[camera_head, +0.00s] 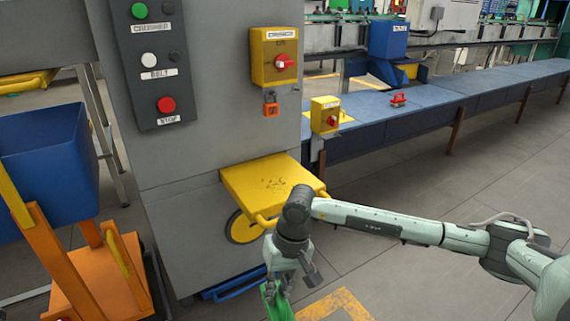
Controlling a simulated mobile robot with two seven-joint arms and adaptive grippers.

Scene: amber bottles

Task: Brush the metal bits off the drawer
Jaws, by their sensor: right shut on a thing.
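The yellow drawer (240,178) sticks out from the grey machine cabinet, low on its front. Small dark metal bits (274,184) lie scattered on the middle of its top. My right gripper (275,287) points down in front of the drawer and below its level in the picture. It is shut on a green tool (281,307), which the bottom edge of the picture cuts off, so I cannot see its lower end. The tool is apart from the bits. My right arm crosses in front of the drawer's right corner. My left gripper is not in view.
A blue bin (50,170) on an orange cart (95,275) stands at the left. The cabinet carries a button panel (150,60) and a yellow switch box (274,50). A blue conveyor (440,100) runs behind at the right. The floor (480,180) at the right is clear.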

